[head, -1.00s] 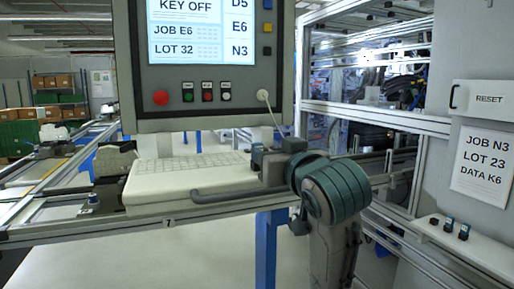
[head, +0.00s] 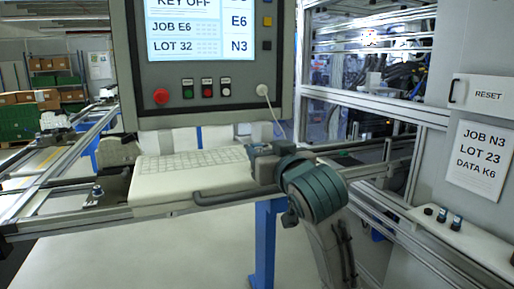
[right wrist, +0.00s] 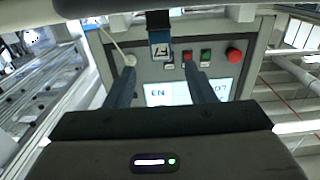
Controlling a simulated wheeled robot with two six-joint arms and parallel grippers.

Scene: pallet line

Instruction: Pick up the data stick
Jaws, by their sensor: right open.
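My right gripper (head: 262,160) is in front of the console, over the right end of the white keyboard. Its two fingers are apart, and it also shows in the right wrist view (right wrist: 160,90). Between and beyond the fingers in that view is a small blue block (right wrist: 160,46) with a white label and a dark end. It looks like a data stick; its label is too small to read surely, and no finger visibly touches it. Small dark pieces with blue tops (head: 456,223) stand on the ledge at the right in the head view. My left gripper is out of view.
The console (head: 206,112) with its screen and buttons hangs above the keyboard (head: 185,174). A white cable hangs from the console's lower right. Metal rails (head: 75,150) run at the left. The RESET panel (head: 486,95) and a job sign (head: 478,161) are at the right.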

